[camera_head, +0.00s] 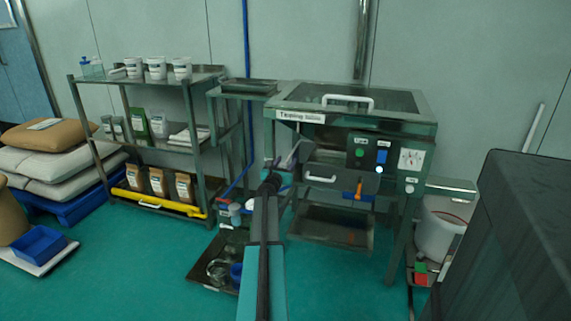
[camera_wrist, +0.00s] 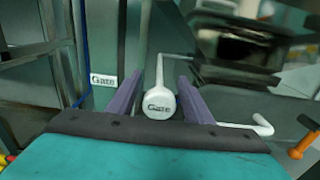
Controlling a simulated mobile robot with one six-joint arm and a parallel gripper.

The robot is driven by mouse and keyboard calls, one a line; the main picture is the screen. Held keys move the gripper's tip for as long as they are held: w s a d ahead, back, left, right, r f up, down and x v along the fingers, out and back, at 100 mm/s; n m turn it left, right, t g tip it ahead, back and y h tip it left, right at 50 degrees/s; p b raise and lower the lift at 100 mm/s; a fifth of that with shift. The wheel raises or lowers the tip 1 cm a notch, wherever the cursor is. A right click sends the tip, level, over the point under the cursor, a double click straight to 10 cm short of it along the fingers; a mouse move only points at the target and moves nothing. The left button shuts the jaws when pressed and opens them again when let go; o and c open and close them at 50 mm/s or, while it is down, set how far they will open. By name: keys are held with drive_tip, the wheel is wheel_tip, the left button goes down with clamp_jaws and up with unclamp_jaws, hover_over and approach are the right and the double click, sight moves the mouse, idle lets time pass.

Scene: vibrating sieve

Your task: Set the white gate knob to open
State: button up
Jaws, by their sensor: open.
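The white gate knob (camera_wrist: 159,103) is in the middle of the wrist view, a round end marked "Gate" with a thin white rod rising from it. My gripper (camera_wrist: 157,95) is open, with one purple-grey finger on each side of the knob. Gaps show between the knob and both fingers; I cannot tell any contact. In the head view my gripper (camera_head: 283,168) is at the left side of the sieve machine (camera_head: 340,128). I cannot clearly make out the knob there.
A "Gate" label (camera_wrist: 103,80) is on a panel left of the knob. A white handle (camera_wrist: 262,124) and an orange lever (camera_wrist: 301,147) are to the right. A steel shelf (camera_head: 150,78) stands left of the machine; a low tray (camera_head: 200,270) lies below my arm.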

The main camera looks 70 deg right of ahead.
sight(282, 167)
clamp_jaws()
drive_tip(key=shift+s+a+b, duration=0.2)
drive_tip(key=shift+a+b, duration=0.85)
drive_tip(key=shift+a, duration=2.85)
unclamp_jaws()
drive_tip(key=shift+a, duration=0.2)
